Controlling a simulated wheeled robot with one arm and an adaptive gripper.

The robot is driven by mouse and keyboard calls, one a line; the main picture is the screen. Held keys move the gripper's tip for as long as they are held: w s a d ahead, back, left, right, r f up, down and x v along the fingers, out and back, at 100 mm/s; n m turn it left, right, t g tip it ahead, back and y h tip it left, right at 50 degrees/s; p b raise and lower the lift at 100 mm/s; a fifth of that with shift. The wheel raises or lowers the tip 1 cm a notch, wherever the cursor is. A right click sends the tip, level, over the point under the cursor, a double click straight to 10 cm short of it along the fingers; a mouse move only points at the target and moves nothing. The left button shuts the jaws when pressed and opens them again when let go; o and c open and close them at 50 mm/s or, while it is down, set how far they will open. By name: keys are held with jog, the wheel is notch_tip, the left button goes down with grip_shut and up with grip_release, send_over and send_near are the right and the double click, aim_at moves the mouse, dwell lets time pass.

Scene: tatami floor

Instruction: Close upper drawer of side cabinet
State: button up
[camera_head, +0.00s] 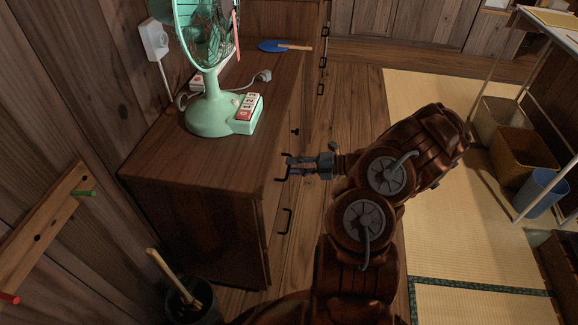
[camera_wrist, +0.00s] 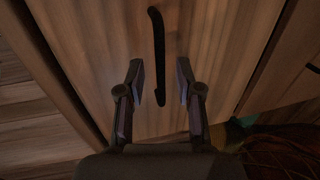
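The side cabinet (camera_head: 195,225) is dark brown wood, with its drawer fronts facing right in the head view. The upper drawer's black handle (camera_head: 281,172) is beside my gripper (camera_head: 289,167). In the wrist view the drawer front (camera_wrist: 100,45) fills the middle, and a black bar handle (camera_wrist: 157,55) runs up it. My gripper (camera_wrist: 161,82) is open, with one finger on each side of the handle's lower end and a gap to both. The fingers point at the wooden front. How far the drawer stands out is hard to tell.
A green fan (camera_head: 212,110) and a blue paddle (camera_head: 272,46) are on wooden tops. A lower handle (camera_head: 287,221) is below. A dark bin (camera_head: 190,305) stands at the cabinet's near end. Baskets (camera_head: 525,155) and a blue bin (camera_head: 543,190) are at right. The tatami (camera_head: 470,240) between is clear.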

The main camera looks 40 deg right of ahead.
jog(key=v, duration=0.9)
jog(key=shift+s+d, duration=0.15)
